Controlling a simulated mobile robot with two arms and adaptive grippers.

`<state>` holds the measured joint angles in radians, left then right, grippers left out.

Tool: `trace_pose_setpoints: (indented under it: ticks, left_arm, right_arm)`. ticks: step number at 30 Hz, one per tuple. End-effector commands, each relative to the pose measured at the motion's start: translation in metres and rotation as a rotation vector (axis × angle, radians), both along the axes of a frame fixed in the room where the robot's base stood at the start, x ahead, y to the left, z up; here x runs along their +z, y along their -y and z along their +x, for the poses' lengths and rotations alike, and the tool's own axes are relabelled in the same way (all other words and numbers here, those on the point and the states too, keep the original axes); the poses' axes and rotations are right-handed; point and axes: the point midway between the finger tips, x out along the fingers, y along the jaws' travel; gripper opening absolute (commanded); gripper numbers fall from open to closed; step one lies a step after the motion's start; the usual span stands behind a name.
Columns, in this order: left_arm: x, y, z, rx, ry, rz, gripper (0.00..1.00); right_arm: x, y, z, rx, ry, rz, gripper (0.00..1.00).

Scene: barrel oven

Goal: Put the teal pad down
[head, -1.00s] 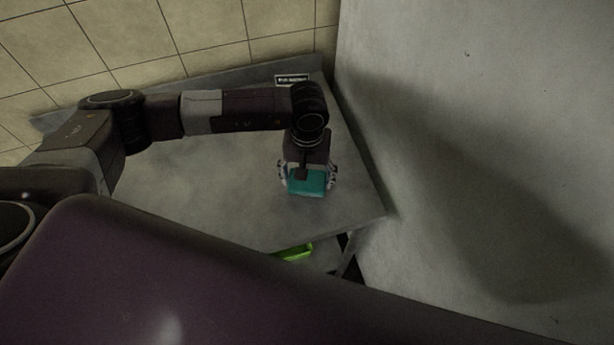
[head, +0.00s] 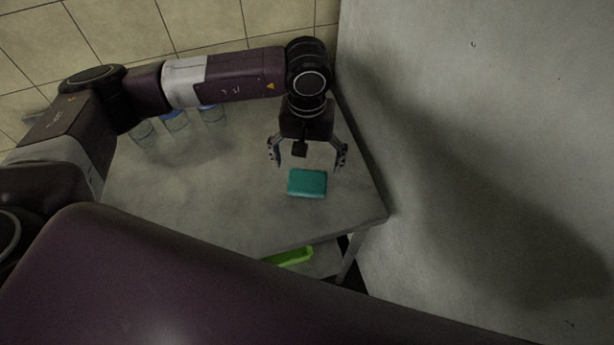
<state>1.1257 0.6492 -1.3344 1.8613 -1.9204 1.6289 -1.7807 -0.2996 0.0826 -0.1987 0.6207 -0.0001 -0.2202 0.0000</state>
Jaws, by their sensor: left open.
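The teal pad (head: 307,183) lies flat on the grey table (head: 220,205), near its right front corner. My left gripper (head: 307,162) is open and empty above and behind the pad, its two fingers spread wider than the pad and apart from it. My right gripper is not in view.
Several glass jars, some with blue lids (head: 211,113), stand at the back left of the table, partly behind my arm. A green tray (head: 290,256) sits below the table's front edge. A pale wall (head: 480,130) rises close on the right. The table's middle is clear.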

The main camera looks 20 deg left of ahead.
Motion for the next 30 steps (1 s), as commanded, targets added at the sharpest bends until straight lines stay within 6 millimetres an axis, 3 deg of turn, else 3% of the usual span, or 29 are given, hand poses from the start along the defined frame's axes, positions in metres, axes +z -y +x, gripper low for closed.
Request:
trace_pose_setpoints:
  ticks: [6,10,30]
  left_arm:
    - [0.035,0.0,0.001,0.001,0.002,-0.001,0.86]
    - [0.045,0.0,0.0,0.0,0.0,0.0,0.86]
    - [0.047,0.0,0.0,0.0,-0.001,0.0,0.86]
  right_arm:
    - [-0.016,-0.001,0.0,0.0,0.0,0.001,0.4]
    - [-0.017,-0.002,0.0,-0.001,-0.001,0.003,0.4]
    - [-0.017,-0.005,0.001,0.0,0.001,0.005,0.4]
